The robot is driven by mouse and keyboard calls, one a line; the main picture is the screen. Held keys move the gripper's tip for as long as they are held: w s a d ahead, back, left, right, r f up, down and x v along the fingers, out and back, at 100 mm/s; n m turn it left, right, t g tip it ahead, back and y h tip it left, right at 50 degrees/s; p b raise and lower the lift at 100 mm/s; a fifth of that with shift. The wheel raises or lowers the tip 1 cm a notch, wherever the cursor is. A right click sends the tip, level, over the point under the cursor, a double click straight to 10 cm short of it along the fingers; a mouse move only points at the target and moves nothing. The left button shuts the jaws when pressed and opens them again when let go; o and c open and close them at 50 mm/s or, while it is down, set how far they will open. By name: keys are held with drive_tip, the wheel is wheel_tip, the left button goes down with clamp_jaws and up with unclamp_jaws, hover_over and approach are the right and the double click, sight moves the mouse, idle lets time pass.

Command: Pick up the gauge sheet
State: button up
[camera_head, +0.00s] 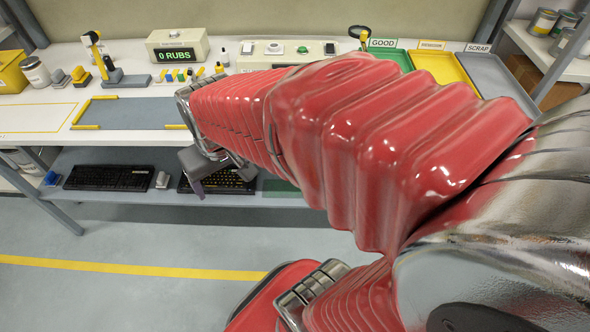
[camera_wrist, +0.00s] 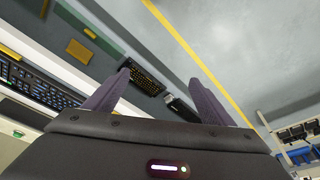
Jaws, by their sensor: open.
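I cannot identify the gauge sheet for sure. In the wrist view a small flat tan piece (camera_wrist: 78,50) lies at upper left, beside a dark green mat (camera_wrist: 108,42) with a yellow strip on it. In the head view a green edge (camera_head: 280,187) shows on the lower shelf, mostly hidden by my arm. My gripper (camera_wrist: 158,78) is open and empty, its two dark fingers spread. In the head view it hangs (camera_head: 203,170) in front of the bench edge, near the lower shelf. The tan piece is left of the fingers in the wrist view, apart from them.
Keyboards (camera_head: 108,177) (camera_head: 217,180) lie on the lower shelf. A dark mat (camera_head: 130,114) with yellow corner pieces lies on the bench. GOOD, a middle and SCRAP trays (camera_head: 497,80) stand at the back right. The floor (camera_head: 120,300) in front is clear.

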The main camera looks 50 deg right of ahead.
drive_tip(key=w+d+f+m+h, duration=0.1)
drive_tip(key=w+d+f+m, duration=0.15)
drive_tip(key=d+f, duration=0.8)
drive_tip(key=w+d+f+m+t+h, duration=0.1)
drive_tip(key=w+d+f, duration=0.45)
drive_tip(key=f, duration=0.85)
drive_tip(key=w+d+f+m+h, duration=0.1)
drive_tip(key=d+f+m, duration=0.1)
drive_tip(key=d+f, duration=0.9)
drive_tip(key=s+d+f+t+h, duration=0.25)
drive_tip(key=d+f, duration=0.25)
drive_tip(key=f, duration=0.5)
drive_tip(key=s+d+f+m+t+h, duration=0.1)
drive_tip(key=s+f+m+t+h, duration=0.1)
drive_tip(key=s+f+h, duration=0.2)
drive_tip(key=s+f, duration=0.2)
drive_tip(key=shift+s+d, duration=0.25)
drive_tip(key=shift+s, duration=0.05)
drive_tip(key=shift+t, duration=0.25)
drive_tip(key=shift+x, duration=4.3)
drive_tip(key=shift+d, duration=0.1)
